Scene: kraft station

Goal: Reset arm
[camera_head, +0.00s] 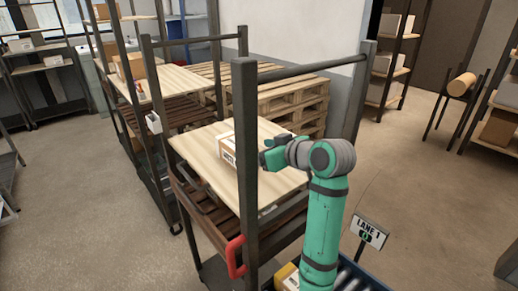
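My green and grey arm reaches up from the lower right. My gripper (268,158) is at its end, over the right part of a light wooden board (265,190) on a dark-framed cart. A white box (226,151) with dark print lies on the board just left of my gripper. Part of the box is hidden behind the cart's front post. The post and the viewing angle also hide the fingertips, so I cannot tell whether they touch the box or are open or shut.
The cart's dark post (245,150) and top bar (310,68) stand close to my arm. A red handle (236,257) is on the cart's front. Stacked pallets (290,95) are behind. Open floor lies at right.

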